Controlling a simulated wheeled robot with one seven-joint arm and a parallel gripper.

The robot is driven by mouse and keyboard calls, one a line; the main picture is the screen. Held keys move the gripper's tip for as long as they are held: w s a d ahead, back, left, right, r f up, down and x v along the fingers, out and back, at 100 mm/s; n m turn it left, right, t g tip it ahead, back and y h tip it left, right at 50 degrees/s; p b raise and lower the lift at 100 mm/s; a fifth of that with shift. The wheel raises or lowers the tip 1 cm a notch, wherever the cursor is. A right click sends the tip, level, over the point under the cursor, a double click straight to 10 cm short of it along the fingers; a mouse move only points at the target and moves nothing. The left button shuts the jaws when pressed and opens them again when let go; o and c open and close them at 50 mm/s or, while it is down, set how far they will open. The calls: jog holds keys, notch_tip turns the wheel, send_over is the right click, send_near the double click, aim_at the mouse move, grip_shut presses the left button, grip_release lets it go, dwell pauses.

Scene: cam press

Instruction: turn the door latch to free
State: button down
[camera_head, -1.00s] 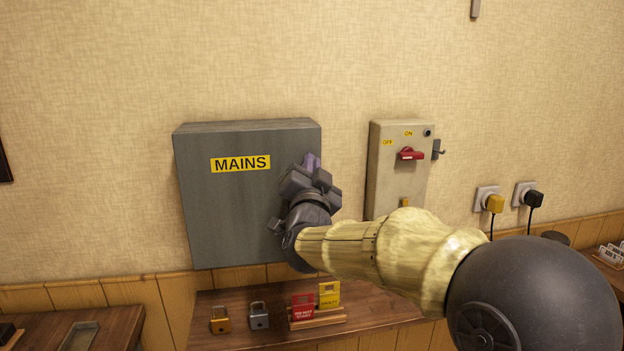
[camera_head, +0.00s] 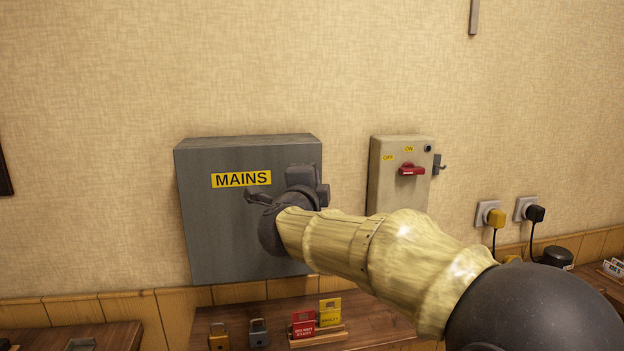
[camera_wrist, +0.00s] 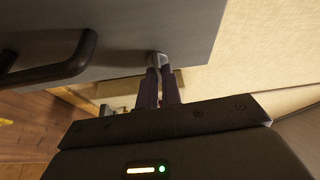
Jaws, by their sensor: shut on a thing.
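The grey MAINS box (camera_head: 220,235) hangs on the wall in the head view, its front door closed as far as I can see. In the wrist view the door face (camera_wrist: 130,25) fills the top. A small light-grey metal latch (camera_wrist: 157,59) sits near the door's edge. My gripper (camera_wrist: 159,75) has its two dark fingers closed on the latch. In the head view my gripper (camera_head: 304,178) is against the right part of the box and hides the latch and its fingertips. Which way the latch is turned is hard to tell.
A dark bar handle (camera_wrist: 62,68) stands out from the door in the wrist view. Right of the box is a switch box (camera_head: 386,180) with a red switch (camera_head: 411,169). Below, a wooden shelf (camera_head: 370,330) bears padlocks (camera_head: 259,332) and red and yellow tags (camera_head: 303,323).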

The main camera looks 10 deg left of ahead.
jog(key=shift+m, duration=0.5)
jog(key=c, duration=1.6)
grip_release()
jog(key=shift+s, duration=0.1)
jog(key=s, duration=0.5)
jog(key=s+a+b, duration=0.1)
jog(key=s, duration=1.1)
jog(key=shift+s+a, duration=0.1)
jog(key=shift+a, duration=0.1)
